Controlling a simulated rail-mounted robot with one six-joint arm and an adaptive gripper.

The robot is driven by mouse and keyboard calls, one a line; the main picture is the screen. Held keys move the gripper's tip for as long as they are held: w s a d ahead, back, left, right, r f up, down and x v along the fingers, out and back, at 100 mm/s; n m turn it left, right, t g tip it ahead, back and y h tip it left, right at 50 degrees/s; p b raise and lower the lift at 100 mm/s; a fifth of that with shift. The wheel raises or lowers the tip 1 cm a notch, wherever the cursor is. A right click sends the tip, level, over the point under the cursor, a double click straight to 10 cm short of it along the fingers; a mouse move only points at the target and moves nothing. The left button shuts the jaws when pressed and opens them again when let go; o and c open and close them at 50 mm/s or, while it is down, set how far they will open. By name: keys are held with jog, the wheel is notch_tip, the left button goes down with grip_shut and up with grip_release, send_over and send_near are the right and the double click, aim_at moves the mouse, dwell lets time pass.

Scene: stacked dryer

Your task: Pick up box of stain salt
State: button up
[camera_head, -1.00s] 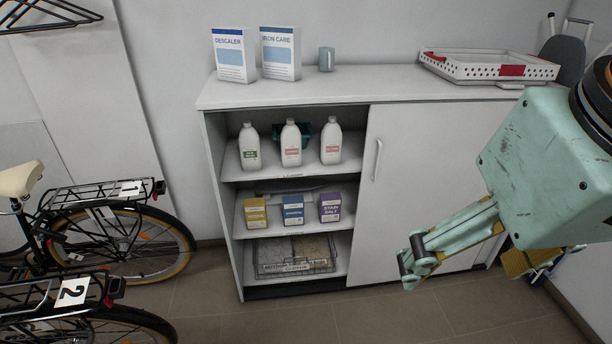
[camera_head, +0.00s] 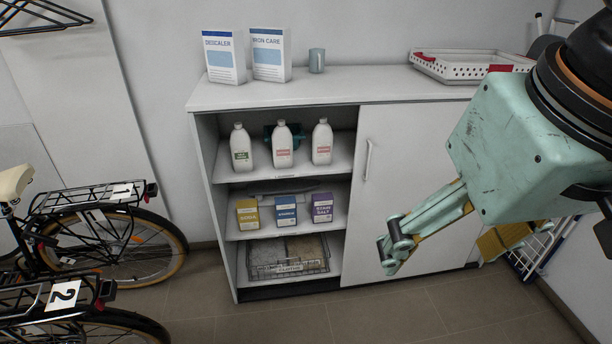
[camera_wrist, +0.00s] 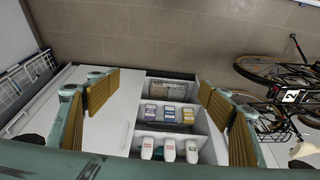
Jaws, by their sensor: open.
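The purple box of stain salt (camera_head: 321,208) stands upright on the cabinet's middle shelf, at the right end of a row of three boxes. It also shows in the wrist view, at the left of that row (camera_wrist: 150,111), where the picture is turned around. My gripper (camera_head: 440,250) is open and empty, in front of the closed door to the right of the box and well apart from it. In the wrist view its two yellow-padded fingers (camera_wrist: 158,88) are spread wide, with the shelves seen between them.
A blue box (camera_head: 286,210) and a yellow box (camera_head: 247,214) stand left of the stain salt. Several white bottles are on the shelf above, a wire basket (camera_head: 288,268) below. The sliding door (camera_head: 410,180) covers the cabinet's right half. Bicycles (camera_head: 110,240) stand at left.

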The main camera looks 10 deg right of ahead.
jog(key=w+a+f+y, duration=0.1)
jog(key=w, duration=1.2)
jog(key=w+a+f, duration=0.1)
jog(key=w+a, duration=0.1)
jog(key=w, duration=1.2)
jog(key=w+f, duration=0.7)
jog(key=w, duration=0.5)
jog(key=w+f, duration=0.7)
jog(key=w, duration=0.5)
jog(key=w+d+r+x, duration=0.1)
jog(key=w+d+x, duration=0.1)
jog(key=x, duration=1)
jog(key=w+d+x, duration=0.1)
jog(key=w+x, duration=0.1)
jog(key=x, duration=1.1)
jog(key=w+d+r+x, duration=0.1)
jog(key=w+d+x, duration=0.1)
jog(key=x, duration=1)
notch_tip(320, 180, down, 17)
jog(key=w+d, duration=0.2)
jog(key=shift+w+t+h+b, duration=0.3)
jog(key=shift+w+h, duration=0.1)
jog(key=shift+w+a+p, duration=0.1)
jog(key=shift+w+p, duration=0.1)
jog(key=shift+p, duration=0.1)
